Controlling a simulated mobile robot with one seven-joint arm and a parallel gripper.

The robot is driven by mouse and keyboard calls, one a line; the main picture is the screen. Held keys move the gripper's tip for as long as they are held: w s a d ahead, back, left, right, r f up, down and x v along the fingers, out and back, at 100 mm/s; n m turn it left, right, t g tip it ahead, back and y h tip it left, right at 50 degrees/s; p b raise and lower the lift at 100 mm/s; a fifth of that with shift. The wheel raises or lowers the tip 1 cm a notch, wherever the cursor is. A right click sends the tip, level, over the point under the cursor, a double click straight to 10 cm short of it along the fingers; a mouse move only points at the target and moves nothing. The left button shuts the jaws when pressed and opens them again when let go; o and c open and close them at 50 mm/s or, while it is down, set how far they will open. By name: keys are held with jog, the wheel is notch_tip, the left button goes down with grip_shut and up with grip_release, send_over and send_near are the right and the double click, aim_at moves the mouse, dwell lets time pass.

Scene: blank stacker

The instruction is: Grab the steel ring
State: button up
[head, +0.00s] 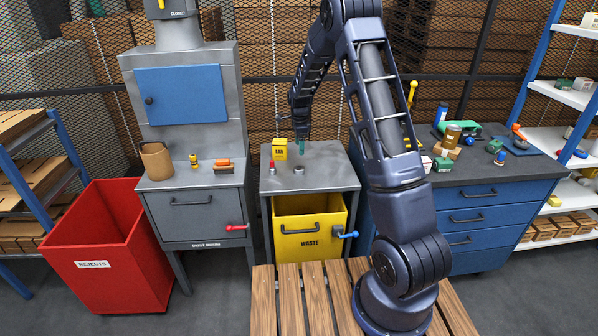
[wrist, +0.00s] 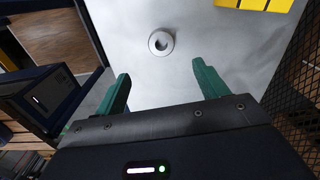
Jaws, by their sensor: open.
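The steel ring (head: 299,169) is a small grey piece lying on the grey top of the middle cabinet (head: 330,178). In the wrist view the ring (wrist: 153,47) lies flat, with a dark hole in its middle, on the pale metal surface. My gripper (wrist: 161,70) is open and empty, its two green fingers apart. The ring shows beyond the fingertips, roughly centred between them and not touched. In the head view my gripper (head: 301,146) hangs above the cabinet top, behind the ring.
A yellow box (head: 279,148) stands at the back of the cabinet top; a small red-topped piece (head: 272,165) stands left of the ring. The yellow waste drawer (head: 310,233) is below. A red rejects bin (head: 110,245) and a crowded dark counter (head: 480,168) flank the area.

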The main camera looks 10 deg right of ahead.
aim_at(299, 168)
notch_tip(299, 168, down, 11)
jog(key=shift+w+a+f, duration=0.15)
dwell(0.6)
jog(key=shift+c, duration=0.2)
